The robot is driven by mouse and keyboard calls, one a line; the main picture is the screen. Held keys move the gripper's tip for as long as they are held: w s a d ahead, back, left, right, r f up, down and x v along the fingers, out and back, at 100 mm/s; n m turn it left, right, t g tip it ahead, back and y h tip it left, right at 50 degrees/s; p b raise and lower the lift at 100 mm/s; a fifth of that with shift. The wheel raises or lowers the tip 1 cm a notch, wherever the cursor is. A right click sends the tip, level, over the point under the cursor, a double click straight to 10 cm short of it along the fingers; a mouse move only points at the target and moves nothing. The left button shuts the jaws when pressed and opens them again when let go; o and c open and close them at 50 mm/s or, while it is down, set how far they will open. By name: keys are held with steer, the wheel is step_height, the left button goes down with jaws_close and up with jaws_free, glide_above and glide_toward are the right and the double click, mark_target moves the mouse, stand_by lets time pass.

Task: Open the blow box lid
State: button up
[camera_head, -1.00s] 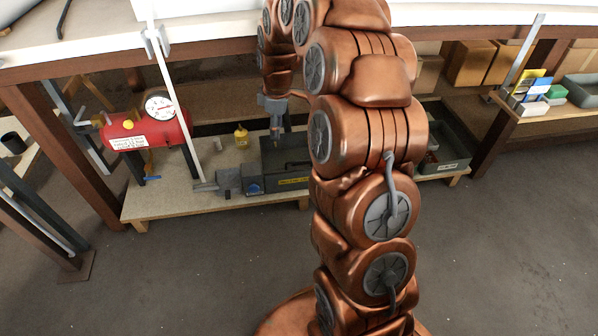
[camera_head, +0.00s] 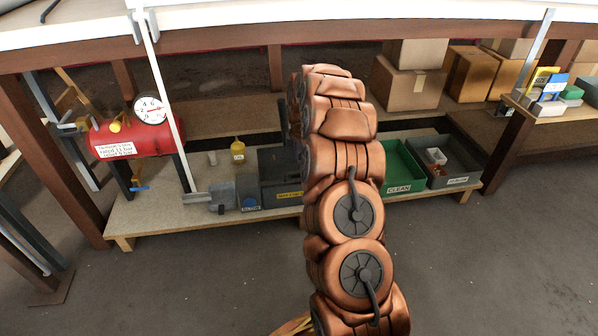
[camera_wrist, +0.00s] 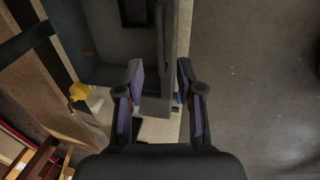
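The dark grey blow box (camera_head: 283,198), with a yellow label on its front, stands on the low shelf. A dark panel (camera_head: 279,162) shows above its front; I cannot tell how far the lid is raised. My arm hides the gripper in the head view.
A yellow bottle (camera_head: 238,151) stands behind the grey block. A red tank (camera_head: 135,139) with a gauge is at left. A green CLEAN bin (camera_head: 399,184) and a grey bin (camera_head: 457,178) are at right. The bench top (camera_head: 240,20) overhangs the shelf; the floor in front is open.

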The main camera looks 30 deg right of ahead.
mark_target(299, 172)
steer(key=f, duration=0.1)
steer(key=f+b, duration=0.1)
steer(key=f, duration=0.1)
steer(key=f+b, duration=0.1)
steer(key=f, duration=0.1)
steer(key=shift+w+d+f, duration=0.1)
steer(key=shift+w+d, duration=0.05)
steer(key=shift+w, duration=0.25)
jaws_close()
